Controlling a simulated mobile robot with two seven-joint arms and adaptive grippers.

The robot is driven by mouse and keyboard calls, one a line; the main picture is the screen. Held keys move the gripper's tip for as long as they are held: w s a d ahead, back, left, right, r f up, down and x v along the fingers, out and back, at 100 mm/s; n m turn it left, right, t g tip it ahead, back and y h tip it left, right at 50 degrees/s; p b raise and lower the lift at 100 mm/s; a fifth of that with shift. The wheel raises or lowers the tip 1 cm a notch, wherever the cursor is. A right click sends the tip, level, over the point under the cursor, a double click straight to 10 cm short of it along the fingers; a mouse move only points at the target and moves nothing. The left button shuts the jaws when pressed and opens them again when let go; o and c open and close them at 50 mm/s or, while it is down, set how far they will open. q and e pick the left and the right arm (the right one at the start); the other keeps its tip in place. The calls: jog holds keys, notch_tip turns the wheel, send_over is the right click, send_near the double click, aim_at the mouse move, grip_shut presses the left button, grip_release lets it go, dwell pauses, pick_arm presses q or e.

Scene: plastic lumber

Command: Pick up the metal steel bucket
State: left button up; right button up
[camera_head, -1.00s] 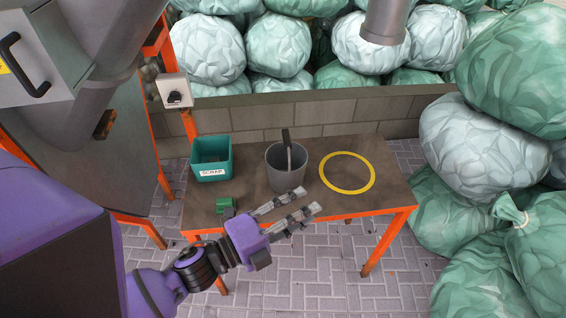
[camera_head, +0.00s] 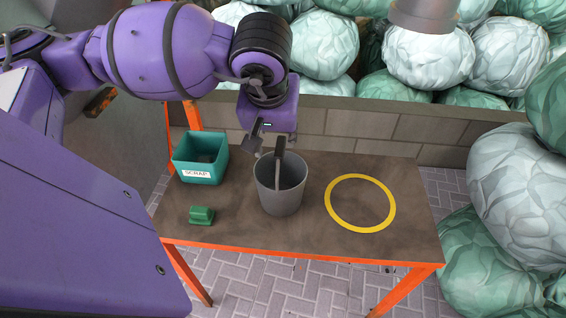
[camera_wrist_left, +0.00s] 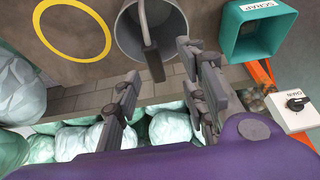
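The grey steel bucket (camera_head: 280,192) stands upright on the brown table. Its handle, with a dark grip (camera_head: 280,147), stands up above the rim. My left gripper (camera_head: 268,142) is behind the bucket's far rim, close to the grip. In the left wrist view the two fingers of my left gripper (camera_wrist_left: 160,65) are spread apart. The bucket (camera_wrist_left: 124,45) shows just beyond them there, and the handle grip (camera_wrist_left: 152,62) lies in the gap near the fingertips. I cannot tell if a finger touches it. My right gripper is not in view.
A green SCRAP bin (camera_head: 200,173) stands left of the bucket, with a small green block (camera_head: 202,215) in front of it. A yellow ring (camera_head: 332,213) lies on the table (camera_head: 250,235) to the right. A low block wall (camera_head: 345,125) and stacked bags are behind.

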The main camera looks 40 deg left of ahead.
aim_at(280, 146)
pick_arm(q)
jog(key=x, duration=0.6)
jog(key=shift+w+d, duration=0.2)
jog(key=shift+w, duration=0.15)
grip_shut()
